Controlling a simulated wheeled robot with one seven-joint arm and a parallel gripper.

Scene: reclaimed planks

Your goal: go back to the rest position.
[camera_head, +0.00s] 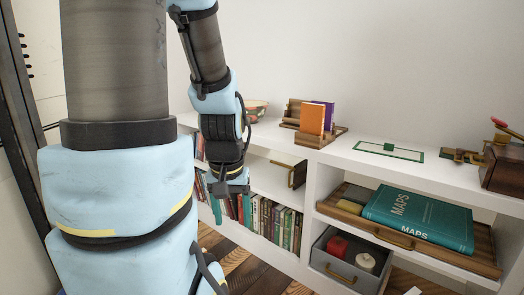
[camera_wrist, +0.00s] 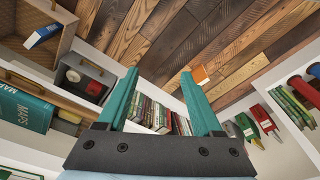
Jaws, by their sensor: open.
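My gripper (camera_wrist: 160,95) shows in the wrist view with its two teal fingers spread apart. It is empty and points down toward the plank floor and the lower shelf of books. In the head view my gripper (camera_head: 231,190) hangs in front of the white shelf unit (camera_head: 320,183), left of the middle. My large arm links cover much of the left of that view.
Orange and purple books (camera_head: 312,119) stand in a wooden holder on the shelf top. A green-outlined mat (camera_head: 389,150) lies to the right. A teal maps book (camera_head: 418,216) lies on a wooden tray. A grey bin (camera_head: 345,262) holds red and white things. An orange object (camera_wrist: 200,75) lies on the floor.

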